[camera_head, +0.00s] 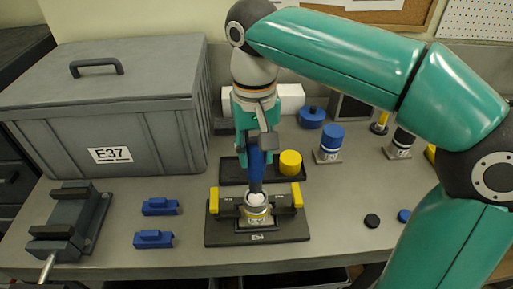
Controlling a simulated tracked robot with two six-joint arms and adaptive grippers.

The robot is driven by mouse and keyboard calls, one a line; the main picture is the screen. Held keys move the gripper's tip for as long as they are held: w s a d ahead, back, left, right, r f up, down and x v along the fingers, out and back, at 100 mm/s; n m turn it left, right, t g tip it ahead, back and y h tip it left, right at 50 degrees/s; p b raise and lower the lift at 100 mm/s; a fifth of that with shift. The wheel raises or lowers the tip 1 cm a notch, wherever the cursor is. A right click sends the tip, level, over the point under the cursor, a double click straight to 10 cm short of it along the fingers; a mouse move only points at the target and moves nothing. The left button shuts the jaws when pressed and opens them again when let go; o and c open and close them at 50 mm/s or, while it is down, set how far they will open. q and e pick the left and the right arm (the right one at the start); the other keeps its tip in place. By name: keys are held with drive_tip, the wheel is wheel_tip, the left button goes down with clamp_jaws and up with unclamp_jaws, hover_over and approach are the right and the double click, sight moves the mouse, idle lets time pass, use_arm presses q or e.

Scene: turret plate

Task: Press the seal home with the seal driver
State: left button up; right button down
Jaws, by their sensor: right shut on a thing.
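My right gripper (256,140) comes down from above and is shut on the seal driver (256,165), a blue tool held upright with a dark lower end. The driver's lower end is over the round, pale-topped part (257,212) in the middle of the dark fixture plate (225,237). Whether it touches the seal there cannot be told; the seal itself cannot be made out. Yellow-ended clamps (214,200) flank the round part on both sides. My left gripper is not in view.
A large grey lidded bin (150,130) marked E37 stands at the left. A vise (75,225) and two blue blocks (157,206) are left of the fixture. Behind it, a dark tray (232,172) holds a yellow cylinder (290,162). A blue-topped cylinder (330,138) stands further right.

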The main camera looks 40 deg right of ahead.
sight(256, 169)
drive_tip(key=shift+f, duration=0.15)
drive_tip(key=shift+s+f+b, duration=0.1)
drive_tip(key=shift+f+b, duration=0.35)
drive_tip(key=shift+f, duration=0.05)
drive_tip(key=shift+f, duration=0.1)
drive_tip(key=shift+f+b, duration=0.4)
drive_tip(key=shift+f, duration=0.3)
idle(1.3)
drive_tip(key=c, duration=1.3)
unclamp_jaws()
clamp_jaws()
drive_tip(key=shift+a+f, duration=0.1)
drive_tip(key=shift+f, duration=0.55)
idle(1.1)
